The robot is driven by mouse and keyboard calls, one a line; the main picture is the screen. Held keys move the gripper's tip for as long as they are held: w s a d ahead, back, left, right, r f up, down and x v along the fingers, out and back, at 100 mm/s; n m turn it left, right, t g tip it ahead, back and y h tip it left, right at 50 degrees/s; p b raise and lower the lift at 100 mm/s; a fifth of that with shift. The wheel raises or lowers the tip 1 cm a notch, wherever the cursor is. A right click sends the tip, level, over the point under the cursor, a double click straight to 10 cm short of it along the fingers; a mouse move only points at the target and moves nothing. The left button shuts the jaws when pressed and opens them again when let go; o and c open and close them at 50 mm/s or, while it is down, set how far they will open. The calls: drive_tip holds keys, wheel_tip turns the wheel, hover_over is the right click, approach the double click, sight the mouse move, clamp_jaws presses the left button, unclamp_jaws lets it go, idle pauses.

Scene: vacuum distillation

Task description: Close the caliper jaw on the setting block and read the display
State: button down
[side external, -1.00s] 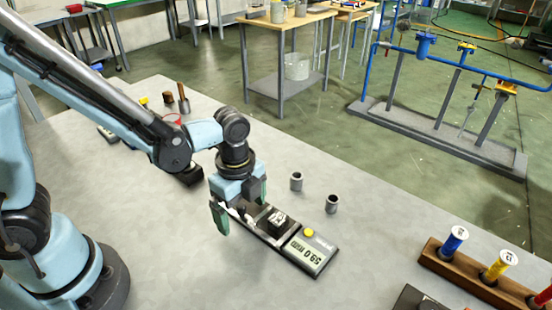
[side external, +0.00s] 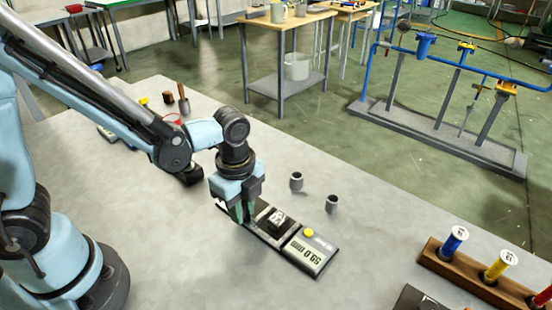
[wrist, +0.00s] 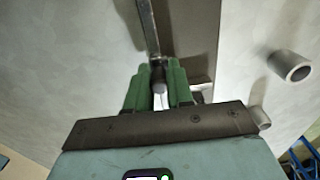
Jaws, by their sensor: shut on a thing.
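The caliper is a long dark base on the grey bench. Its display (side external: 304,252) shows a number in mm, upside down, roughly 55.0 but too small to be sure. A yellow button (side external: 309,232) sits beside it. The dark setting block (side external: 278,222) with a white marked label rests on the base near the display. My gripper (side external: 243,217) is at the base's left end, with green fingers shut on the caliper jaw. In the wrist view the fingers (wrist: 160,82) flank a small rounded grip (wrist: 159,86). The jaw is mostly hidden by the fingers in the side view.
A wooden rack (side external: 470,272) with coloured spools is at the right.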

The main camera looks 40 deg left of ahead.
sight(254, 224)
drive_tip(key=shift+d, duration=1.7)
idle(1.3)
drive_tip(key=c, duration=1)
unclamp_jaws()
drive_tip(key=shift+a, duration=0.1)
drive_tip(key=shift+r, duration=3.5)
drive_tip(key=shift+a, duration=0.1)
